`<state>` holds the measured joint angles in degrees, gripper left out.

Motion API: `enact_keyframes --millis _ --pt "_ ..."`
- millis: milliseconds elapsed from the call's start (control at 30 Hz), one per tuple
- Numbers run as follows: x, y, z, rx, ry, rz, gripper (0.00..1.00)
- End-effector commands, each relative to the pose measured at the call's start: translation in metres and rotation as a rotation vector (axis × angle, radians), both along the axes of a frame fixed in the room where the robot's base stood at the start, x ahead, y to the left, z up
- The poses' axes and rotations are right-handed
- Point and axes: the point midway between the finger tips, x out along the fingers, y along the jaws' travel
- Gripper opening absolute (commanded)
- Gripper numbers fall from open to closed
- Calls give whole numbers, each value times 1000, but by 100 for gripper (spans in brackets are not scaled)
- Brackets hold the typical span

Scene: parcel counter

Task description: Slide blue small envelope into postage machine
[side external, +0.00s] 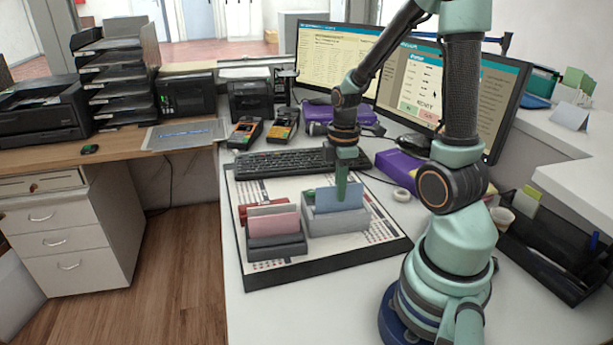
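The blue small envelope (325,202) stands upright, slightly tilted, at a light grey box-like unit (335,222) on the desk mat. Its lower edge is hidden by the unit's front, so I cannot tell how deep it sits. The unit may be the postage machine; no label is legible. My gripper (341,196) points down at the blue envelope. One green finger shows against the envelope's face, and the other is not distinguishable. I cannot tell whether the fingers grip the envelope or only touch it.
The keyboard (285,163) lies behind, with purple boxes (398,170) and a tape roll (401,195) to the right. The mat's front strip is clear.

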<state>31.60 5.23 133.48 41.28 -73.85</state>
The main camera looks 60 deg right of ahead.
Motion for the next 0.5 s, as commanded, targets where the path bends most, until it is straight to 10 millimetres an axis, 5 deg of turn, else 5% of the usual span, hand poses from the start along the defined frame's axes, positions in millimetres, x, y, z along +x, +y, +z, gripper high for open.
enact_keyframes --millis 500 --pt "0 0 -12 1 2 0 0"
